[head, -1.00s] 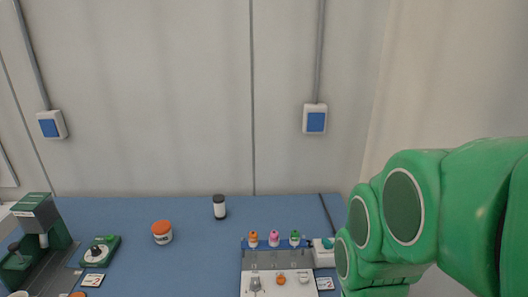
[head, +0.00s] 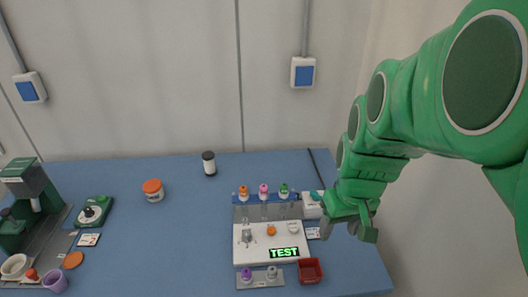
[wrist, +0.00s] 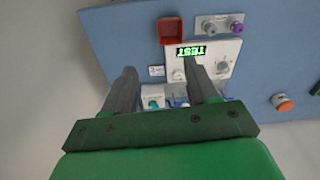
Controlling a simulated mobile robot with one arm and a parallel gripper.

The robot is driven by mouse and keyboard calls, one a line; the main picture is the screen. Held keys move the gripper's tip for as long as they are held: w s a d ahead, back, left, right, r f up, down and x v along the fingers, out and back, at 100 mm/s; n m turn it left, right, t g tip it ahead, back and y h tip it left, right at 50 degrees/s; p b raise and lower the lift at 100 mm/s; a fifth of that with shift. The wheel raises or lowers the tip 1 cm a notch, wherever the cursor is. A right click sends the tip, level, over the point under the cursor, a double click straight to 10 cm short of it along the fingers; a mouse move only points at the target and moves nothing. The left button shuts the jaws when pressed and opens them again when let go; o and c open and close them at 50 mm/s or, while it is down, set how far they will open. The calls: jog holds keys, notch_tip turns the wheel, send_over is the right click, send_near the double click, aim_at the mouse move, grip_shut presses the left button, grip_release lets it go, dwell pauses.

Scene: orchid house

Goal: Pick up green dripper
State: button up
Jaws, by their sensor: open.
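The green dripper (head: 283,190) stands upright at the right end of a row in the rack (head: 252,198) at the back of the white board, beside a pink dripper (head: 263,190) and an orange dripper (head: 243,192). My gripper (head: 363,226) is open and empty, above the table to the right of the rack and apart from the dripper. In the wrist view its two fingers (wrist: 160,70) are spread over the table near the board's edge. I cannot make out the green dripper there; the fingers and gripper body cover part of the rack.
A TEST sign (head: 284,252) lies on the white board (head: 255,238). A red tray (head: 310,271) and a small holder (head: 258,281) with two knobbed items stand in front. A white box (head: 312,208) stands close right of the rack. A green coffee machine (head: 30,190) is far left.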

aim_at(282, 186)
jog(key=w+d+f+n+h, duration=0.1)
jog(key=w+f+n+h, duration=0.25)
jog(key=w+n, duration=0.2)
jog(key=w+d+f+n+h, duration=0.1)
jog(key=w+f+n+h, duration=0.1)
jog(key=w+n+h, duration=0.3)
jog(key=w+a+f+n+t, duration=0.1)
jog(key=w+a+n+t, duration=0.1)
jog(key=w+a+n, duration=0.2)
jog(key=w+a+f+n+t+h, duration=0.1)
jog(key=w+a+n+t, duration=0.1)
jog(key=w+a+n, duration=0.2)
jog(key=w+a+f+n+t+h, duration=0.1)
jog(key=w+a+f+n, duration=0.1)
jog(key=w+a+n, duration=0.2)
jog(key=shift+w+a+n+t, duration=0.2)
jog(key=shift+a+n, duration=0.1)
jog(key=shift+a, duration=0.6)
jog(key=shift+w+a+n+t, duration=0.1)
jog(key=shift+a+n+t, duration=0.15)
jog(key=shift+a, duration=0.65)
jog(key=shift+x, duration=3.75)
grip_shut()
